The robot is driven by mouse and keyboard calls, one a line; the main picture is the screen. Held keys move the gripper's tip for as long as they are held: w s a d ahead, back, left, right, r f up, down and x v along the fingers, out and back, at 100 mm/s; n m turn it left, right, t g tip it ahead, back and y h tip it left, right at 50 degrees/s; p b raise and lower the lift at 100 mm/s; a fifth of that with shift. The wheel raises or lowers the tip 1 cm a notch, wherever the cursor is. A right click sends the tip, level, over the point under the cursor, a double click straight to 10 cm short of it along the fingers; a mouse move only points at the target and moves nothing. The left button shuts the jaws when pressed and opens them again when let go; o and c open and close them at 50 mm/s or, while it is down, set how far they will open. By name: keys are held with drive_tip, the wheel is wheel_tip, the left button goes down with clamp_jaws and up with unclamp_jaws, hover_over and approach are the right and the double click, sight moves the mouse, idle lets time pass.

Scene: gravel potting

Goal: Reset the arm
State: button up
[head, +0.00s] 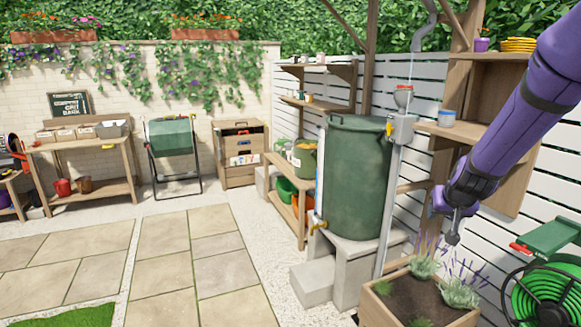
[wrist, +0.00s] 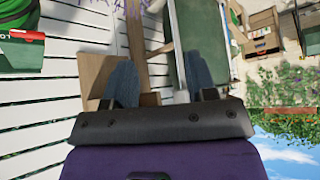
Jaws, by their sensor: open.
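My purple arm reaches in from the right of the head view, and my gripper (head: 450,228) hangs at its end, pointing down above the lavender planter (head: 410,303). In the wrist view the two blue-grey fingers of my gripper (wrist: 160,78) stand apart with nothing between them. The wrist view looks tipped over, with the wall, shelf and water butt behind the fingers. The gripper touches nothing that I can see.
A green water butt (head: 352,175) on grey blocks stands left of the gripper. A wooden wall shelf (head: 480,95) is close behind the arm. A green hose reel (head: 545,295) is at lower right. Open paving (head: 190,255) lies to the left.

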drive_tip(key=s+a+r+n+y, duration=0.1)
drive_tip(key=s+a+r+y, duration=0.1)
drive_tip(key=s+a+r, duration=0.5)
drive_tip(key=s+r, duration=0.3)
drive_tip(key=s, duration=0.5)
drive_tip(key=s+a+r+n+g, duration=0.1)
drive_tip(key=s+r, duration=0.2)
drive_tip(key=s, duration=0.6)
drive_tip(key=s+r+g, duration=0.1)
drive_tip(key=s+r, duration=0.2)
drive_tip(key=s, duration=0.6)
drive_tip(key=shift+s+a+r+n, duration=0.25)
drive_tip(key=shift+a+n, duration=0.1)
drive_tip(key=shift+n, duration=0.05)
drive_tip(key=shift+o, duration=0.2)
